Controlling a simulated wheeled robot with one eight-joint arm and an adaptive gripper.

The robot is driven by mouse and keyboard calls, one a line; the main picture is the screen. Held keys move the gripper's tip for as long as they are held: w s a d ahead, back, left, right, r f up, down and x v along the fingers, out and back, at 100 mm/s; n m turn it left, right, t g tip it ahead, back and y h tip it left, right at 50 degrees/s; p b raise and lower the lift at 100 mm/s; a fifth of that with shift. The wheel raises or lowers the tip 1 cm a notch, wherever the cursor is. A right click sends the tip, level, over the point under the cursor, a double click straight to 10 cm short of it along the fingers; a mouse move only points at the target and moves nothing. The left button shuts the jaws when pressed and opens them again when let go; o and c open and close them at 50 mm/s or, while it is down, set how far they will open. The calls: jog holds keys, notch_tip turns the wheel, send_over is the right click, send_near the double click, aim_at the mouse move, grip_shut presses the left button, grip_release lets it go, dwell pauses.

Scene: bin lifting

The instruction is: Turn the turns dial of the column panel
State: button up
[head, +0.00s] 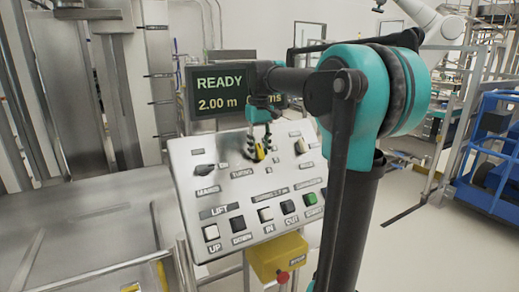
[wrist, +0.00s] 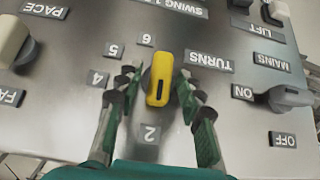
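The turns dial (wrist: 158,80) is a yellow knob with a dark slot line, in the middle of the wrist view beside the TURNS label (wrist: 209,61). Number plates 2, 4, 5 and 6 show around it. My gripper (wrist: 158,84) has one finger on each side of the knob, with gaps that look visible between fingers and knob. Whether a fingertip touches it I cannot tell. In the head view, my gripper (head: 257,150) is at the upper middle of the sloped column panel (head: 185,165), and the yellow dial (head: 260,152) shows small between the fingers.
A dark display (head: 218,90) behind the panel reads READY and 2.00 m, partly hidden by my arm. The MAINS switch (wrist: 285,97) and a pale knob (wrist: 14,42) flank the dial. Lift buttons (head: 211,233) line the lower panel. A yellow box with a red button (head: 282,262) hangs below.

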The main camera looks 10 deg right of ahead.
jog(key=shift+d, duration=0.1)
jog(key=m+y, duration=0.1)
jog(key=y, duration=0.1)
jog(key=m+y, duration=0.1)
jog(key=shift+w+d+m+g, duration=0.1)
jog(key=shift+d+m+g, duration=0.15)
jog(key=shift+m+g, duration=0.05)
jog(key=shift+d+f+m+y, duration=0.1)
jog(key=shift+d+m+y, duration=0.1)
jog(key=shift+m+y, duration=1.1)
jog(key=o, duration=0.8)
jog(key=shift+c, duration=0.2)
